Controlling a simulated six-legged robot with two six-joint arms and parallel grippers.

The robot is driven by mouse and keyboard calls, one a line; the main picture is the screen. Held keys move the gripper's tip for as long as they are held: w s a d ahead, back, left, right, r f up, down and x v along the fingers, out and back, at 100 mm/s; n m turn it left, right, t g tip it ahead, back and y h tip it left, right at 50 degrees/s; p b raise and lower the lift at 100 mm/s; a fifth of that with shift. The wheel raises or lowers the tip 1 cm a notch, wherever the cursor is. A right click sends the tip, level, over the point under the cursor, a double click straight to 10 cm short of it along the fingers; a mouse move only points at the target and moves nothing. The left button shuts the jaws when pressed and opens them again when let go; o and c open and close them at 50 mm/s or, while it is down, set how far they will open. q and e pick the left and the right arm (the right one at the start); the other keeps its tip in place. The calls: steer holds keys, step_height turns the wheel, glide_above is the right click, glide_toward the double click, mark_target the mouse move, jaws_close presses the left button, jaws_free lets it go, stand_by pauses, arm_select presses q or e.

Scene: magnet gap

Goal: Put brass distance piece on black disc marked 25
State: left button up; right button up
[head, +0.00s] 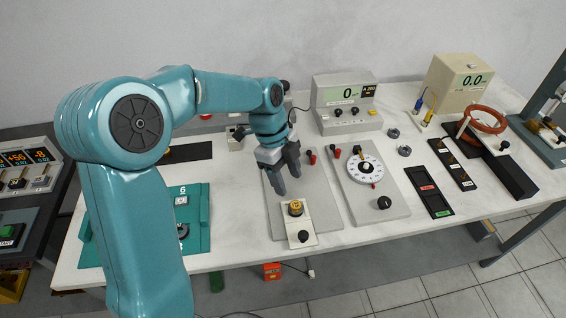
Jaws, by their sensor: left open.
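A small brass piece (295,207), which looks like the brass distance piece, stands on a cream plate (299,222) near the table's front edge. A dark patch shows around its foot. I cannot tell whether this is a black disc, and no mark 25 can be read anywhere. My left gripper (288,182) comes in from the left and is above and behind the brass piece, with its dark fingers apart and pointing down. Nothing shows between the fingers, and they look clear of the brass piece. My right gripper is not in view.
A grey panel (272,215) lies under the cream plate, which also has a black knob (303,236). Right of it stands a panel with a white dial (365,168). A green fixture (200,205) marked 6 is at left. A meter (346,100) stands behind.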

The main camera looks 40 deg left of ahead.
arm_select(q)
steer(key=v, duration=0.4)
steer(key=shift+a+r, duration=0.1)
steer(key=shift+r, duration=0.2)
stand_by(0.3)
